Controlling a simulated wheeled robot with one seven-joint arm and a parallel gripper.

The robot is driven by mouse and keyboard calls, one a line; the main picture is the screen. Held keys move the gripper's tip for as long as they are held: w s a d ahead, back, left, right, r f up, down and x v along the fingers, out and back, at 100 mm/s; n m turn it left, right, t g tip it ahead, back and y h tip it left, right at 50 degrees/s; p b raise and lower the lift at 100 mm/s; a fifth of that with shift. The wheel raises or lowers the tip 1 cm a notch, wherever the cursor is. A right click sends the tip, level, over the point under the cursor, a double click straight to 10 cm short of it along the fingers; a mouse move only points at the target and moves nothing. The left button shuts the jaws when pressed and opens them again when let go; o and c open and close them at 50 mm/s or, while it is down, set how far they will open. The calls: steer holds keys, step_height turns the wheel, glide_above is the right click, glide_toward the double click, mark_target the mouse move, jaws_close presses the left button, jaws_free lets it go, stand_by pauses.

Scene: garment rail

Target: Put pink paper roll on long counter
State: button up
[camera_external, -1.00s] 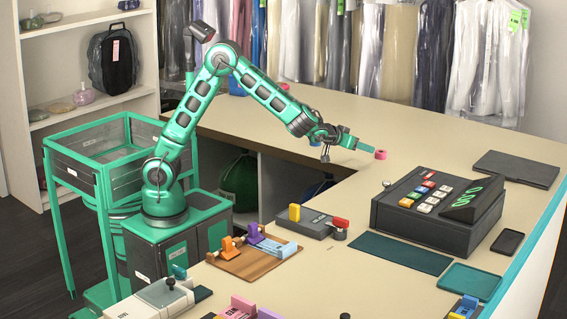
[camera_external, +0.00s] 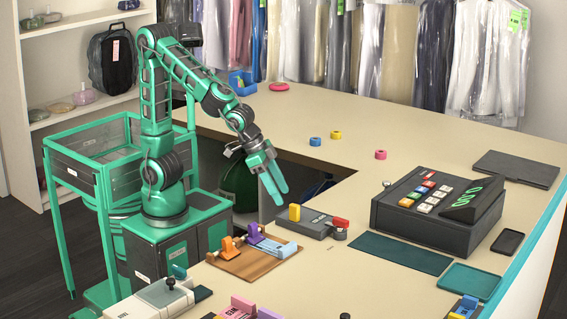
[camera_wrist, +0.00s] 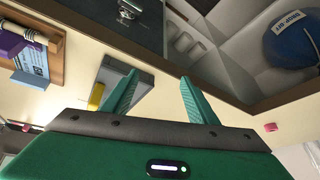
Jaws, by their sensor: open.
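The pink paper roll (camera_external: 381,154) lies on the long counter (camera_external: 430,135), left of the cash register. A small pink thing in the wrist view (camera_wrist: 270,127) may be the same roll. My gripper (camera_external: 276,186) is open and empty. It points down near the counter's inner edge, close to the grey stapler-like device and well away from the roll. Both green fingers also show in the wrist view (camera_wrist: 160,90), apart with nothing between them.
Blue (camera_external: 315,141) and yellow (camera_external: 335,135) rolls lie left of the pink one. The cash register (camera_external: 440,205) stands at right. A grey device with a yellow block (camera_external: 294,212) and a wooden board (camera_external: 255,262) are near my gripper. Open shelving sits under the counter.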

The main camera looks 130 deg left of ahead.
steer(key=s+d+m+g+h, duration=0.25)
steer(key=s+d+m, duration=0.35)
steer(key=s+d, duration=0.95)
steer(key=s+d+m+g, duration=0.1)
steer(key=s+d+m, duration=0.1)
steer(key=s, duration=0.5)
steer(key=s+d+f+m+g, duration=0.1)
steer(key=s+d+m, duration=0.1)
steer(key=s, duration=0.5)
steer(key=shift+d+f+m, duration=0.25)
steer(key=shift+f+m, duration=0.05)
steer(key=shift+m, duration=0.4)
